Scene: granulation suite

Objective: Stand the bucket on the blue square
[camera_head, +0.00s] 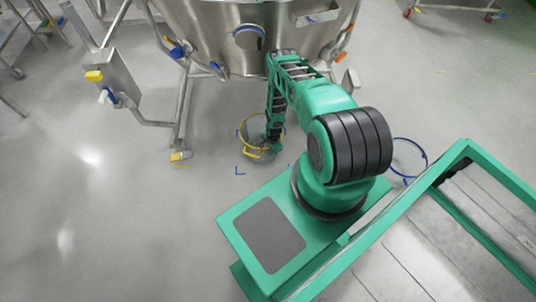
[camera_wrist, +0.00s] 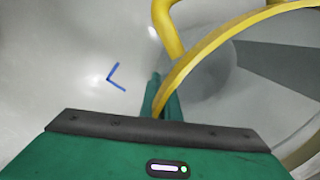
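The bucket (camera_head: 247,122), pale with a yellow rim and yellow handle, is below the steel vessel in the head view. In the wrist view its rim (camera_wrist: 215,47) curves across the upper right. The blue square (camera_head: 240,171) shows as blue corner marks on the floor around the bucket; one corner (camera_wrist: 114,78) is left of the rim in the wrist view. My gripper (camera_head: 273,143) points down at the bucket's right side. In the wrist view my gripper (camera_wrist: 161,98) has its fingers close on both sides of the rim. Whether the bucket touches the floor is unclear.
A large steel vessel (camera_head: 215,35) on a legged frame (camera_head: 183,120) stands just behind the bucket. The floor to the left is clear.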

